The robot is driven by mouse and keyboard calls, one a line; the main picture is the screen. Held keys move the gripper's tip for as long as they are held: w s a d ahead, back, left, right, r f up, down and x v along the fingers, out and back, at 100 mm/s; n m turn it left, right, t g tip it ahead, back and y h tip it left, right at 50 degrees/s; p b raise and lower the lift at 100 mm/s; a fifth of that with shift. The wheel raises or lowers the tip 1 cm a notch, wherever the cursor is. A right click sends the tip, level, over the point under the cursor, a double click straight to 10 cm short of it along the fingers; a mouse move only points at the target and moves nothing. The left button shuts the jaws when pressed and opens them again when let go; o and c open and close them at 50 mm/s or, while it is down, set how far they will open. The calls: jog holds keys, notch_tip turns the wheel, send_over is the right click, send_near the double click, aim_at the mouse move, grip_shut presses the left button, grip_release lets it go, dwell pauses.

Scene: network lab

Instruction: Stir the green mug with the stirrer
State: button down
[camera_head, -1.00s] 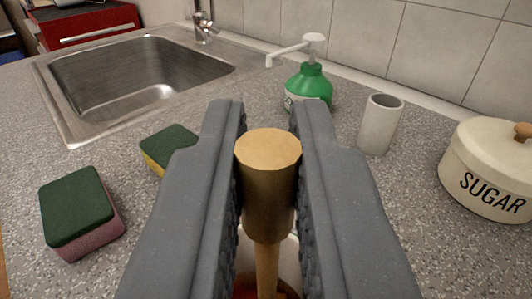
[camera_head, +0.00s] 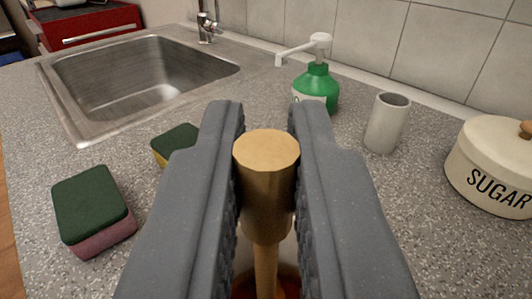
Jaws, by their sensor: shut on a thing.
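My gripper (camera_head: 268,190) is in the middle of the view, its two grey jaws shut on the stirrer. The stirrer (camera_head: 266,180) is light wood with a thick round handle and a thinner shaft. It stands about upright between the jaws. Its lower end goes down into a mug (camera_head: 297,272) at the bottom edge, with reddish-brown liquid inside. Only a little of the mug's pale inside and rim shows between the jaws. Its outer colour is hidden, so I cannot tell whether it is green.
Left are a green-and-pink sponge (camera_head: 92,210) and a green-and-yellow sponge (camera_head: 174,142), partly behind the left jaw. Behind is a steel sink (camera_head: 140,78). A green soap dispenser (camera_head: 316,88), a grey cup (camera_head: 387,123) and a sugar pot (camera_head: 492,170) stand right on the speckled counter.

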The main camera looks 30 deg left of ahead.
jog(key=shift+r+p, duration=2.25)
jog(key=shift+r, duration=2.4)
notch_tip(320, 180, up, 5)
jog(key=p, duration=0.2)
jog(key=shift+p, duration=0.4)
jog(key=shift+w+a, duration=0.1)
